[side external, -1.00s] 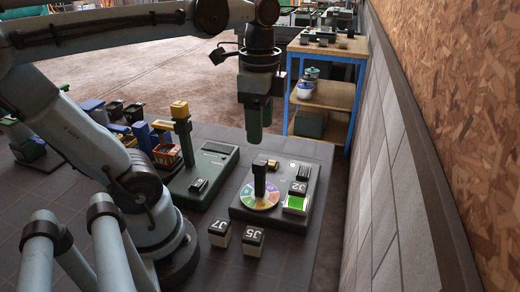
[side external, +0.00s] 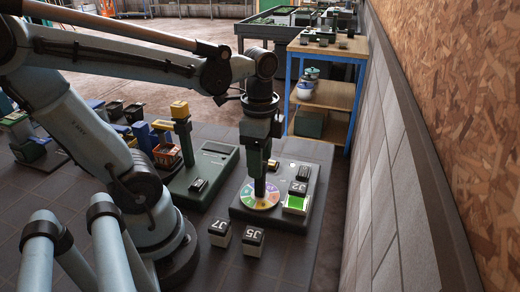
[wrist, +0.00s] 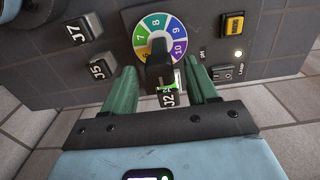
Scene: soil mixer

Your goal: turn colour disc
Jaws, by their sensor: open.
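The colour disc (side external: 248,201) is a numbered wheel of coloured sectors on a dark grey control box (side external: 236,212). A dark upright handle stands on the disc; the wrist view shows this handle (wrist: 158,66) in front of the disc (wrist: 145,34). My gripper (side external: 261,172) points down over the disc. In the wrist view its green fingers are apart, one on each side of the handle, and my gripper (wrist: 163,70) is open. Gaps show between fingers and handle. The handle and fingers hide part of the disc.
A yellow button (wrist: 232,24), a switch (wrist: 222,72) and a green display (side external: 296,204) with a labelled block (side external: 298,187) sit beside the disc. Two labelled blocks (side external: 253,235) (side external: 220,228) stand in front. A post-mounted unit (side external: 181,125) stands left; the wall (side external: 385,170) rises right.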

